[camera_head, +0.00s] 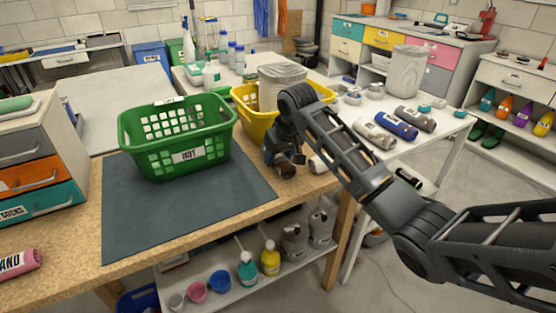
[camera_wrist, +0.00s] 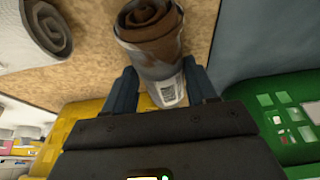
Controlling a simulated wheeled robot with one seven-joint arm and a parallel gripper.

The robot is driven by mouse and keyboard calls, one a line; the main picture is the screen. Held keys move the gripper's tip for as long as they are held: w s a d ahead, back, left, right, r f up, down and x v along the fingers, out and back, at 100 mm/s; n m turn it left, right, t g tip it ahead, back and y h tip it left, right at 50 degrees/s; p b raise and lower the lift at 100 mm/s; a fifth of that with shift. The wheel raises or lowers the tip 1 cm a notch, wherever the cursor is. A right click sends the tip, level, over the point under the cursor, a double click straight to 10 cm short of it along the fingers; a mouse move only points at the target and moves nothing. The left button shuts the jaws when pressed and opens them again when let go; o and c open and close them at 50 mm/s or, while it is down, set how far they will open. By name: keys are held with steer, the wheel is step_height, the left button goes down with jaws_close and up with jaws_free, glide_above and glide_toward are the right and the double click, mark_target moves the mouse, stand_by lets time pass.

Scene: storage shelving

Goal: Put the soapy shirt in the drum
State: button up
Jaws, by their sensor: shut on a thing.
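My gripper (camera_head: 283,157) is shut on a brown rolled cloth (camera_wrist: 152,30) with a pale, labelled outer band, which looks like a rolled shirt. The roll sits between the two fingers (camera_wrist: 162,85) in the wrist view, and its brown end (camera_head: 287,171) shows in the head view by the bench's right end. I cannot tell whether it touches the bench, and its label is too small to read. A pale grey, streaked drum-like cylinder (camera_head: 405,72) stands on the white table at the right. I cannot tell which is the drum.
A green basket marked HOT (camera_head: 178,137) stands on the dark mat (camera_head: 180,217), left of my gripper. A yellow basket (camera_head: 254,113) is just behind my gripper. A pale roll (camera_head: 318,163) lies close beside it. Several rolls, including a blue one (camera_head: 396,125), lie on the white table.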

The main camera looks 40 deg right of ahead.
steer(key=c, duration=0.4)
steer(key=shift+r+p, duration=0.25)
steer(key=shift+p, duration=0.35)
